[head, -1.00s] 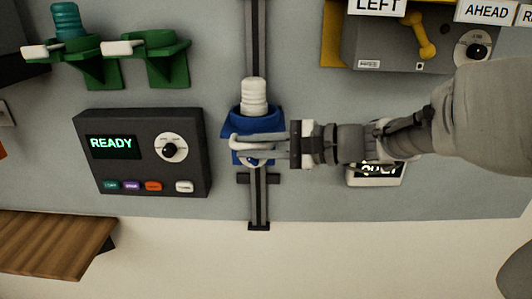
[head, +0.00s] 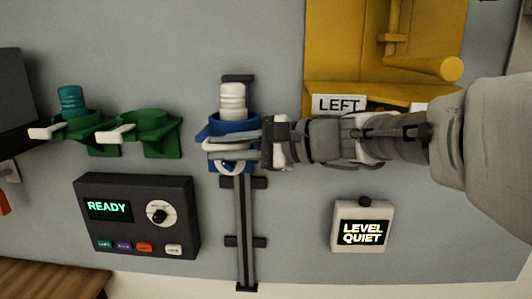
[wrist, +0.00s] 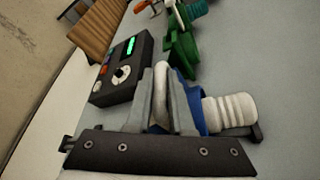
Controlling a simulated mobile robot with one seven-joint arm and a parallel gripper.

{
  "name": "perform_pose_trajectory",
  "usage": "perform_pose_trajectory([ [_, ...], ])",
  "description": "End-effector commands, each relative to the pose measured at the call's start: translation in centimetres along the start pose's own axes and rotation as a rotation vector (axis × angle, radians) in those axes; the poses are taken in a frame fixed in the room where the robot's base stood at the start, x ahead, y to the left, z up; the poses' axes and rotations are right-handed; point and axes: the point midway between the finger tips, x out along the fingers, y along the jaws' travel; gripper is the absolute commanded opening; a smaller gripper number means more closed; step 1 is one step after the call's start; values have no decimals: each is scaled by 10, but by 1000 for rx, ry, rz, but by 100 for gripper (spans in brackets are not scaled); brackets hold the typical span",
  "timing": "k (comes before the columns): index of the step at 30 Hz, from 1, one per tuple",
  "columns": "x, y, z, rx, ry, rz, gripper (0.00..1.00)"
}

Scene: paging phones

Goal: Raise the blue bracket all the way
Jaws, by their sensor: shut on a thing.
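The blue bracket (head: 206,131) sits on a dark vertical rail (head: 246,215), close to the rail's top end cap. It holds an upright white ribbed handset (head: 233,97), which partly covers the cap. My gripper (head: 228,145) reaches in from the right and is shut on the white loop-like handle at the bracket's front. In the wrist view, the fingers (wrist: 166,105) close around this white part, with the blue bracket (wrist: 196,108) and handset (wrist: 229,112) just beyond. The fingers hide part of the bracket, and any gap to the cap is unclear.
Two green brackets (head: 152,128) stand left, one holding a teal handset (head: 72,101). A black box (head: 137,216) reading READY is lower left. A yellow housing (head: 345,45) is above my arm, and a LEVEL QUIET display (head: 361,226) below it.

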Motion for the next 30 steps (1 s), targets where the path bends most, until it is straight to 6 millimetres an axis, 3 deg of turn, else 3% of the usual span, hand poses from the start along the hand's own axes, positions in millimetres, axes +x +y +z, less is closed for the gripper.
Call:
perform_pose_trajectory([
  [12,0,-8,5,-9,-3,-11,0],
  [13,-1,-8,5,-9,-3,-10,25],
  [17,-1,-7,4,-7,-3,-8,49],
  [30,-1,-5,2,-3,-1,-4,50],
])
